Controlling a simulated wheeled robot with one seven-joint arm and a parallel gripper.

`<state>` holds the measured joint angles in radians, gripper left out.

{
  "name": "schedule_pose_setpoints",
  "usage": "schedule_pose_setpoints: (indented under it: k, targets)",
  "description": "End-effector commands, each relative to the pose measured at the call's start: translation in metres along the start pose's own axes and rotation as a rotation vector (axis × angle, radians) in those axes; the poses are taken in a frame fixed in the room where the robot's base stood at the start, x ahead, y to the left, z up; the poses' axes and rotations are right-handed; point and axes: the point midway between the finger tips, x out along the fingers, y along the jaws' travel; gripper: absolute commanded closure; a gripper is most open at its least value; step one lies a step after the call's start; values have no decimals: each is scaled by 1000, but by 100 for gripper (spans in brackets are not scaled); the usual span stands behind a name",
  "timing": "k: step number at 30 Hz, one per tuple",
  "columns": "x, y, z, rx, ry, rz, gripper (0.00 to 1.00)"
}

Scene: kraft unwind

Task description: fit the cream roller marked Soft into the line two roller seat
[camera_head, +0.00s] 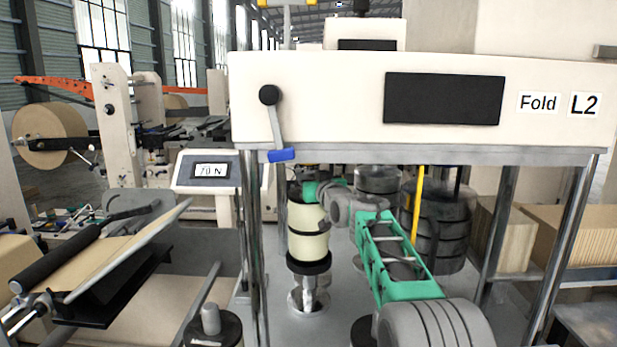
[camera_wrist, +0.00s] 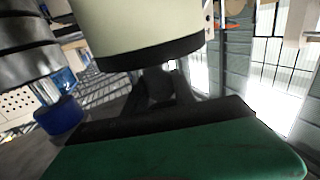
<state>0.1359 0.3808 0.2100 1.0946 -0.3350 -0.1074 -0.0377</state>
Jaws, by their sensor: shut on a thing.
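The cream roller (camera_head: 309,218), with black end bands, is upright under the Fold L2 machine's white beam (camera_head: 310,100). No Soft mark is readable on it. A shiny metal post (camera_head: 309,296) is directly below the roller; I cannot tell whether they touch. My gripper (camera_head: 318,192) is at the roller's upper end and shut on it; its fingertips are largely hidden in the head view. In the wrist view, the cream roller (camera_wrist: 150,25) fills the top centre, its black band facing the dark fingers (camera_wrist: 160,88).
A dark stacked roller (camera_head: 440,230) and a yellow bar (camera_head: 417,200) stand right of my wrist. A lever with a blue grip (camera_head: 282,155) hangs from the beam at left. Metal frame legs (camera_head: 490,230) flank the space. A display (camera_head: 210,170) reads 70 N.

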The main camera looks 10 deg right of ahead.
Motion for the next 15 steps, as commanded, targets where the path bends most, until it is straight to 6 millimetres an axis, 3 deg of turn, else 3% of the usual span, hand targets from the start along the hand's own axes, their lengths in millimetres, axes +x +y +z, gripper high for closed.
schedule_pose_setpoints:
  k: [14,15]
  targets:
    - [-1,0,3,-3,12,0,100]
    - [-1,0,9,0,1,0,68]
